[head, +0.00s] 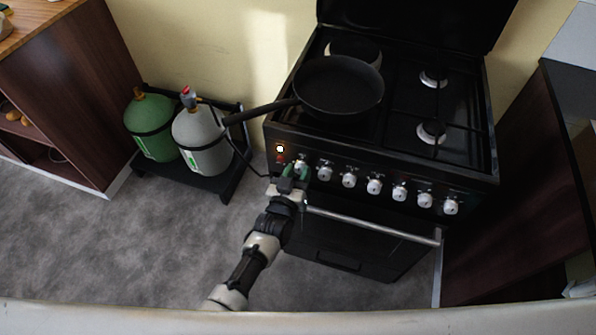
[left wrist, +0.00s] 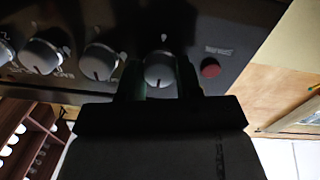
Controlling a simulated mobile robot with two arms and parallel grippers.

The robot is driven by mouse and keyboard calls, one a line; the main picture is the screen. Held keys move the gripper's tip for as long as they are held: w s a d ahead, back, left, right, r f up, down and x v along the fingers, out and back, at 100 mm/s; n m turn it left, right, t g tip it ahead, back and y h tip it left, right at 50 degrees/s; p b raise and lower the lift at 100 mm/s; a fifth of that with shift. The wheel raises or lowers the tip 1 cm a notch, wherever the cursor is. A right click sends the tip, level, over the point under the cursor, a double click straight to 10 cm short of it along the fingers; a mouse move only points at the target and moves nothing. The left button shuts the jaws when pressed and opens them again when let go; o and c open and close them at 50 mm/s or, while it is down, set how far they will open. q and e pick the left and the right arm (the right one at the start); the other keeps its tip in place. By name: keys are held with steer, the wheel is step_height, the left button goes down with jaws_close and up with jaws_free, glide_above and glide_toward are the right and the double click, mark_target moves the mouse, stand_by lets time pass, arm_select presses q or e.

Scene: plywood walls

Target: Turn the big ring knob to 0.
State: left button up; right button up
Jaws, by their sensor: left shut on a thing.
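The black stove (head: 345,235) has a row of silver-white knobs along its front panel. My left gripper (head: 293,172) is at the panel's left end, shut on the leftmost knob (head: 301,162), its green fingers on either side. In the left wrist view, this knob (left wrist: 159,68) sits between the two fingers of the gripper (left wrist: 160,82), with a dark mark on its face toward the bottom of the picture. The small print around it is too small to read, so I cannot tell its setting. My right gripper is in neither view.
A red button (left wrist: 210,68) and a lit lamp (head: 280,149) are beside the held knob. A frying pan (head: 338,86) sits on the left of the hob, its handle sticking out left. Gas bottles (head: 202,140) stand left of the stove. An oven handle (head: 370,226) runs below the knobs.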

arm_select(q)
steer(key=shift+f, duration=0.1)
stand_by(0.4)
steer(key=o, duration=0.9)
steer(key=v, duration=1.1)
